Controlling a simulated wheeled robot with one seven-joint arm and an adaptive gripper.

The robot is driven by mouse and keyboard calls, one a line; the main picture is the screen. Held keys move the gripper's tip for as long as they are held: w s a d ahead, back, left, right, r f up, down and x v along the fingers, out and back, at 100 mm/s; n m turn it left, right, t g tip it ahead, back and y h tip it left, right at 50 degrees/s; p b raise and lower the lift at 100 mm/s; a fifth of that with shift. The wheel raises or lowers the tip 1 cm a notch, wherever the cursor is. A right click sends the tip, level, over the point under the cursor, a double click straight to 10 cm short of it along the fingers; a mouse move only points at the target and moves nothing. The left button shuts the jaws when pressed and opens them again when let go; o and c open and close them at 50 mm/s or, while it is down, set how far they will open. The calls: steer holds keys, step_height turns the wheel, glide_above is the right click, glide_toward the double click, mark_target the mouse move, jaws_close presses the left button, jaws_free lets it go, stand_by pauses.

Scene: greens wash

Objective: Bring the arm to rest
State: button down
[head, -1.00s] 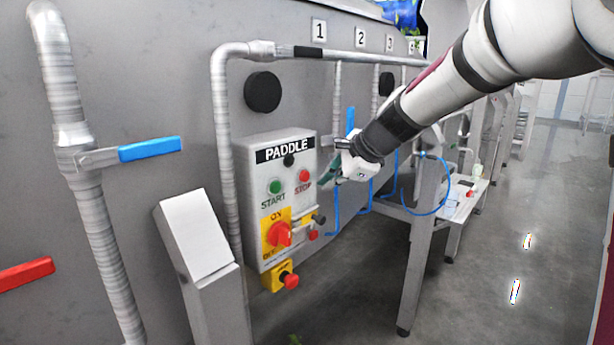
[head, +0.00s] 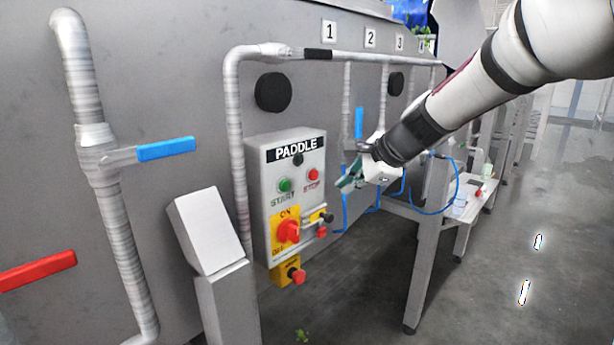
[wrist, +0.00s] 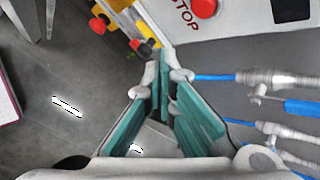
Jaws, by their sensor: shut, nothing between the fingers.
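My gripper (head: 345,183) is in front of the machine wall, just right of the PADDLE control box (head: 287,205) in the head view. Its green-padded fingers point left toward the box and hold nothing. In the wrist view my gripper (wrist: 162,60) has its fingertips together, with part of the box (wrist: 240,18) and its red STOP button (wrist: 204,7) beyond them. The fingers look apart from the box. The box also carries a green START button (head: 285,185) and a red rotary switch (head: 288,231) on a yellow plate.
Pipes with a blue lever (head: 166,149) and a red lever (head: 38,270) stand at the left. A grey pedestal (head: 210,229) stands before the box. Blue hoses (head: 440,210) and a low bench (head: 470,200) are beyond my arm. The floor at right is open.

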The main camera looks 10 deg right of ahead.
steer(key=s+a+f+n+g+h+b, duration=0.1)
steer(key=s+f+n, duration=0.1)
steer(key=s+n, duration=0.7)
steer(key=s+a+f+n+g+h+b, duration=0.1)
steer(key=s+n, duration=0.8)
steer(key=s, duration=1.2)
steer(key=shift+s+f+n+g+h, duration=0.3)
steer(key=shift+f+n+h, duration=0.1)
steer(key=shift+h, duration=0.4)
steer(key=c, duration=2.4)
jaws_free()
